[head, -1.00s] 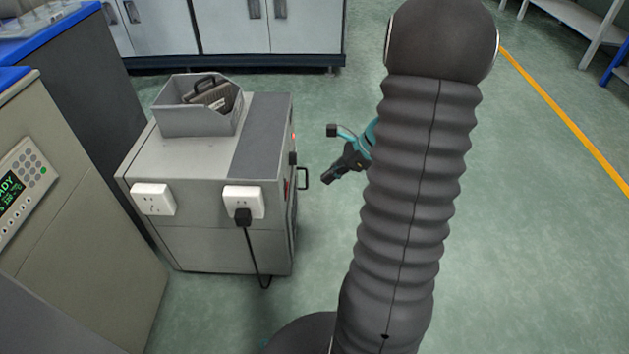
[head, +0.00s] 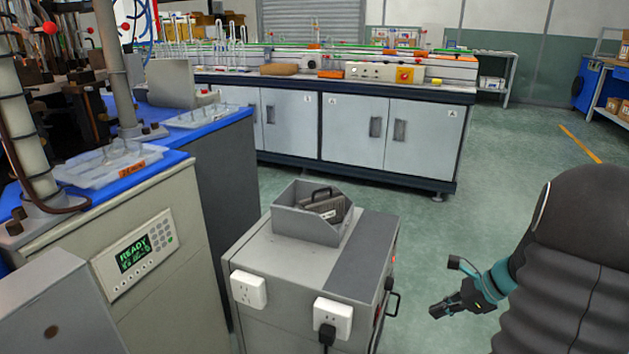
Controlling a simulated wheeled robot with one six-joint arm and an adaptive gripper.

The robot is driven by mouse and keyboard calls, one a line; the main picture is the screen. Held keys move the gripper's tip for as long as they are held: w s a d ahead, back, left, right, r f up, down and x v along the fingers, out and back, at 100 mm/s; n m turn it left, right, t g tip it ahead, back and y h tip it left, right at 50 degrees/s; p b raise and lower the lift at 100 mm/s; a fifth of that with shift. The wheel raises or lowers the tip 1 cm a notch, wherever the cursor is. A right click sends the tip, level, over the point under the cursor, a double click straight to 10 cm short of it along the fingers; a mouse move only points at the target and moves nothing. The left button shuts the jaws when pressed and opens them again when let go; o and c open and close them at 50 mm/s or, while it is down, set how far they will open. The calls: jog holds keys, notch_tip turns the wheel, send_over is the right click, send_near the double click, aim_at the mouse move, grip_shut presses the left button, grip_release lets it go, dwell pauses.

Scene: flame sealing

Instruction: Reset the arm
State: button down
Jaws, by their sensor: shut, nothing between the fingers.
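My gripper (head: 443,309) is in the lower right of the head view, to the right of the grey cabinet and apart from it. It is black with a teal wrist, points left, and its fingers look shut with nothing held. A small camera-like block sits above it on the wrist. My own dark ribbed arm fills the lower right corner and hides the links behind it.
A grey cabinet (head: 283,266) with sockets, a plug and a tray (head: 322,232) on top stands left of my gripper. A machine showing READY (head: 134,254) is at left. A long bench (head: 335,83) is behind. The floor (head: 500,180) at right is clear.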

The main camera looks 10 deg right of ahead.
jog(key=s+a+r+n+g+h, duration=0.2)
jog(key=s+a+n+g+h, duration=0.15)
jog(key=s+n, duration=0.55)
jog(key=s+a+r+n+t+h+p, duration=0.1)
jog(key=s+a+r+n+t+p, duration=0.1)
jog(key=a+r+n, duration=0.5)
jog(key=s+a+r+n+t+h+p, duration=0.2)
jog(key=s+a+r+n, duration=0.3)
jog(key=a+r+n, duration=0.3)
jog(key=a+r+t, duration=0.1)
jog(key=a+r, duration=0.2)
jog(key=r, duration=0.1)
jog(key=shift+a, duration=0.4)
jog(key=shift+s, duration=0.1)
